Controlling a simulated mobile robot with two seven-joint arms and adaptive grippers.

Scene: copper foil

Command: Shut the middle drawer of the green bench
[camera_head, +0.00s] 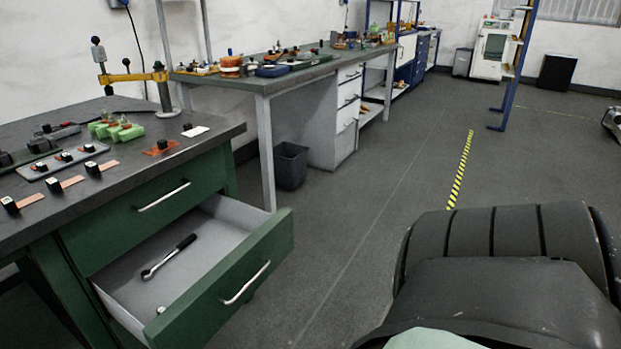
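The green bench (48,244) stands at the left with a dark worktop. Its upper drawer (130,222) is shut. Below it, the middle drawer (225,291) is pulled far out, with a green front, a silver bar handle (247,283) and a pale grey inside. A dark-handled ratchet wrench (168,257) lies in it, and a small pale item sits near its front corner. No drawer below it can be made out. Neither of my grippers is in view. A black, ribbed part of my own body fills the lower right.
Copper strips, black-knobbed blocks and green blocks lie on the bench's worktop (108,182). A grey-topped second bench (277,82) and a dark bin (290,165) stand beyond. The floor (350,230) right of the open drawer is clear.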

